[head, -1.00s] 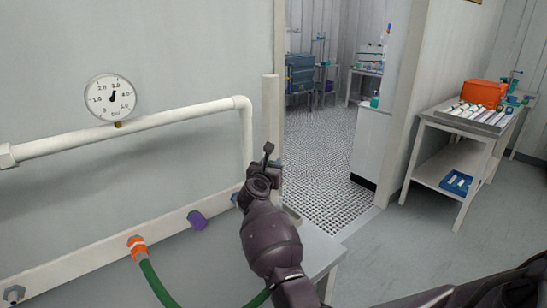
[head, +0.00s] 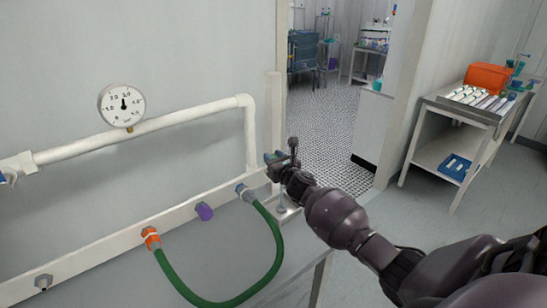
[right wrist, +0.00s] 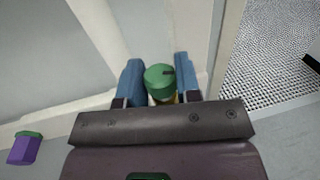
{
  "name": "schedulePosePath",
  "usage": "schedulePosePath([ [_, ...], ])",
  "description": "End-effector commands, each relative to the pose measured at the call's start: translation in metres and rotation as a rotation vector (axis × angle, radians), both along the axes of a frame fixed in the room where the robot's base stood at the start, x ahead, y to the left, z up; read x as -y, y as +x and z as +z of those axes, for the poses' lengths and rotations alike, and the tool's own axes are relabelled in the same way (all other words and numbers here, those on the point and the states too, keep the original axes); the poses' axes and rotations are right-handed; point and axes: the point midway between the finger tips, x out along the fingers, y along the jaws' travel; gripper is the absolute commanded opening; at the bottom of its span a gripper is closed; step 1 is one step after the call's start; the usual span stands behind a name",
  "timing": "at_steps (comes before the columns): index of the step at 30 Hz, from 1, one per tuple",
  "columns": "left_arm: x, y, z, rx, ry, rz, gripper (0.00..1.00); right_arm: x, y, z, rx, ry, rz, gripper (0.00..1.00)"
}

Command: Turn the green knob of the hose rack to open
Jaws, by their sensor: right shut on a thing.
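The green knob (right wrist: 160,80) is round and shows in the right wrist view between the two blue fingers of my right gripper (right wrist: 158,84). A small darker mark shows on the knob's top. My left gripper is not in view.
A green hose (head: 273,258) loops from an orange fitting (head: 151,238) to a grey-blue fitting (head: 243,192). A purple cap (head: 204,212) sits between them. A pressure gauge (head: 121,105) stands on the white pipe (head: 150,126). A cart (head: 463,122) with an orange box (head: 488,77) stands right.

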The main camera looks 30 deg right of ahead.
Motion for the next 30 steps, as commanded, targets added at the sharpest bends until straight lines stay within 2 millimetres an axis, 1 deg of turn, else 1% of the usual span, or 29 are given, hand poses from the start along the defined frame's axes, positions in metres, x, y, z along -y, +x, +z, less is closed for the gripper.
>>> schedulePosePath([
  [1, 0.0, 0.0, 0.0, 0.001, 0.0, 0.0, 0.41, 0.003, 0.0, 0.0, -0.002, -0.008, 0.036, 0.08],
  [8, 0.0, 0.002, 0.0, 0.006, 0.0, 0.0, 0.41, 0.003, 0.0, 0.0, -0.003, -0.005, 0.222, 0.07],
  [14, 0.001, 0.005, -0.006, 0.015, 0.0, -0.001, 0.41, 0.003, 0.001, -0.002, -0.001, -0.003, 0.404, 0.08],
  [20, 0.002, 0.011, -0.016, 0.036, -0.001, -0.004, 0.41, 0.003, 0.001, -0.004, 0.0, 0.0, 0.579, 0.08],
  [24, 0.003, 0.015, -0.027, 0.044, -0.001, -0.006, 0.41, 0.003, 0.001, -0.005, 0.001, 0.001, 0.688, 0.08],
  [30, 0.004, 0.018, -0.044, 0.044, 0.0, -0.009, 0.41, 0.002, 0.002, -0.005, 0.0, 0.002, 0.806, 0.08],
])
